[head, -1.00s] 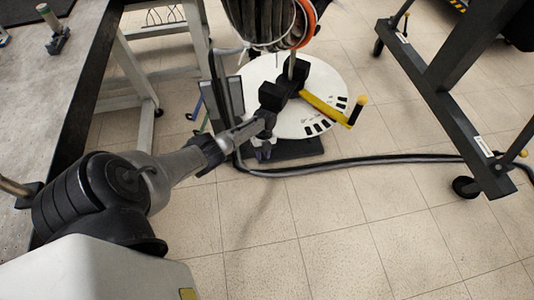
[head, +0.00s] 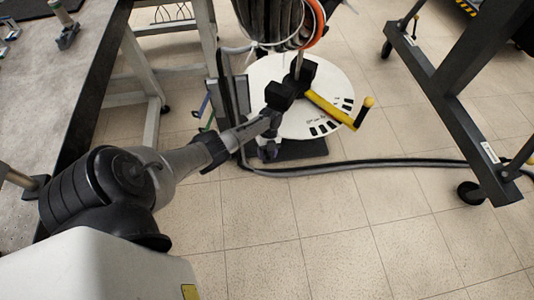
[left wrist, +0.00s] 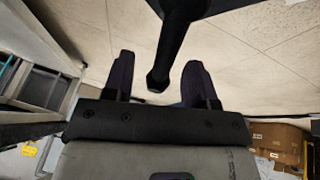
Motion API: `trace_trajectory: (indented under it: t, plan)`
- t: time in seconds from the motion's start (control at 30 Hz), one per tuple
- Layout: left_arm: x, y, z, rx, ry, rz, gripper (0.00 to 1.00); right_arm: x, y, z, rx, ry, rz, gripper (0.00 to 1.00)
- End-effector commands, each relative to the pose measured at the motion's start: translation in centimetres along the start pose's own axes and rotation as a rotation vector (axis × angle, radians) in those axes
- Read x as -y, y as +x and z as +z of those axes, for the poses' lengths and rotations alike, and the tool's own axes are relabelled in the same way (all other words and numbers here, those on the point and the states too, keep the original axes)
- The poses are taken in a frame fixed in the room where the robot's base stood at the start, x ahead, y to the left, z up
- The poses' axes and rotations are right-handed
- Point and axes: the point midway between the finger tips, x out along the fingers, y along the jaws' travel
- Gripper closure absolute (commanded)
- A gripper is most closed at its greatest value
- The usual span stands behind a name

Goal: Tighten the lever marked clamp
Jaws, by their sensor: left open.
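My left gripper (head: 270,148) is at the near left edge of a round white plate (head: 318,128) on the floor. It also shows in the left wrist view (left wrist: 158,82), with its two dark fingers apart. A dark lever-like bar (left wrist: 172,42) comes down between the fingers; whether it touches either finger I cannot tell. No readable clamp marking shows on any lever. My right gripper is not in view.
A dark coil bundle with an orange ring (head: 313,22) stands above the plate. A black cable (head: 370,162) runs right across the floor. A workbench (head: 52,92) is at left, a dark wheeled frame (head: 440,90) at right. The tiled floor in front is clear.

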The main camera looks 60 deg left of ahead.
Motion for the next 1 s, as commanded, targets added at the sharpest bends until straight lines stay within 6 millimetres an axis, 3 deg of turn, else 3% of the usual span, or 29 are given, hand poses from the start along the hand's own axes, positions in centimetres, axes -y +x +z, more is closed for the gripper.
trace_trajectory:
  t: [0.6,0.8,1.0]
  plan:
    - [-0.1,-10.9,-0.1,0.002,0.0,0.0,0.48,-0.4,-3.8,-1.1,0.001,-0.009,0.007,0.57]
    - [0.0,-12.9,0.0,0.001,0.0,-0.001,0.48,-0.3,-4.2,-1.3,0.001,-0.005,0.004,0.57]
    - [-0.1,-13.5,0.0,0.001,0.0,0.0,0.48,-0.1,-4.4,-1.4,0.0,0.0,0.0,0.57]
